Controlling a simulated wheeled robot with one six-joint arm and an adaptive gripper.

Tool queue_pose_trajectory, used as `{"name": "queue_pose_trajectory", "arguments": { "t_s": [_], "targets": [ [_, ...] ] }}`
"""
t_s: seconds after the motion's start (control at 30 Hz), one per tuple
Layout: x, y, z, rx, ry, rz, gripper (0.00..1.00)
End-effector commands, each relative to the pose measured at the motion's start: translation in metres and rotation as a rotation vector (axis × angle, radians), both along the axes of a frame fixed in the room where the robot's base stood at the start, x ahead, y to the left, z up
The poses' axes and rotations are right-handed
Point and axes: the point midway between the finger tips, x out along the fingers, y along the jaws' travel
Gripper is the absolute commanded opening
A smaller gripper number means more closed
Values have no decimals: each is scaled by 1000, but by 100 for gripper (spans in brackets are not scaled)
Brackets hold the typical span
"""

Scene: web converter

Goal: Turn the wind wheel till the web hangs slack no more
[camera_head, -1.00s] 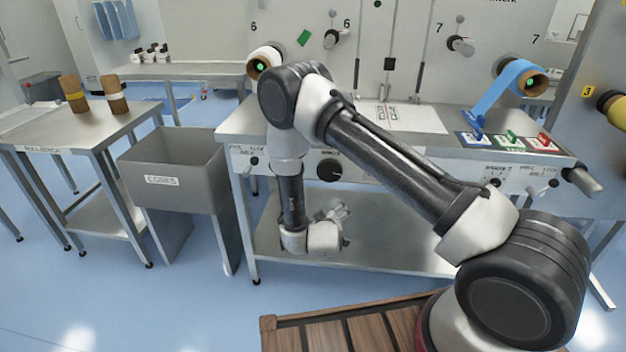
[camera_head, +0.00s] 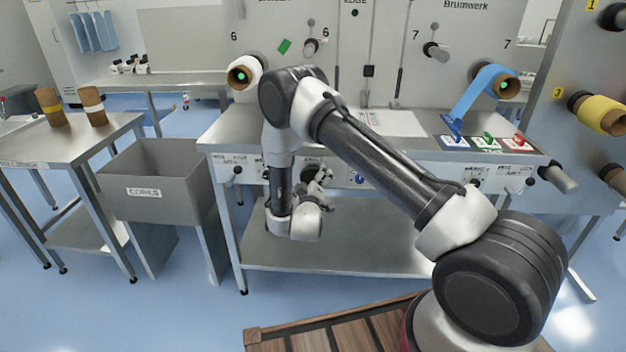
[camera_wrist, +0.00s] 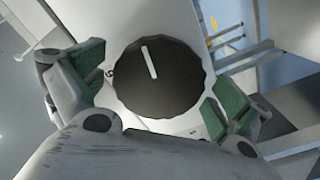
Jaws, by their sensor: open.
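A black round wheel with scalloped edges and a white pointer line, which I take for the wind wheel (camera_wrist: 168,85), sits on the bench's front panel in the wrist view. The pointer leans slightly left of straight up in that picture. My gripper (camera_wrist: 157,92) is open, with one green-padded finger on each side of the wheel; I cannot tell if they touch it. In the head view my gripper (camera_head: 319,180) is in front of the panel and mostly hides the wheel. A blue web (camera_head: 468,100) runs from its roll (camera_head: 507,87) down to the bench; its slack is hard to judge.
A white roll (camera_head: 243,73) sits at the left of the machine. Blue, green and red tags (camera_head: 487,142) lie at the bench's right. A grey CORES bin (camera_head: 150,205) stands left of the bench. Levers (camera_head: 530,182) stick out at the panel's right.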

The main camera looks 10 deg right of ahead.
Motion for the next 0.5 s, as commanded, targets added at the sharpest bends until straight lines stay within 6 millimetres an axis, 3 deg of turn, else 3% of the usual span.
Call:
{"name": "queue_pose_trajectory", "arguments": {
  "t_s": [0.17,0.43,0.5],
  "targets": [
    [0,0,0,0,0,0,100],
    [0,0,0,0,0,0,55],
    [0,0,0,0,0,0,55]
  ]
}}
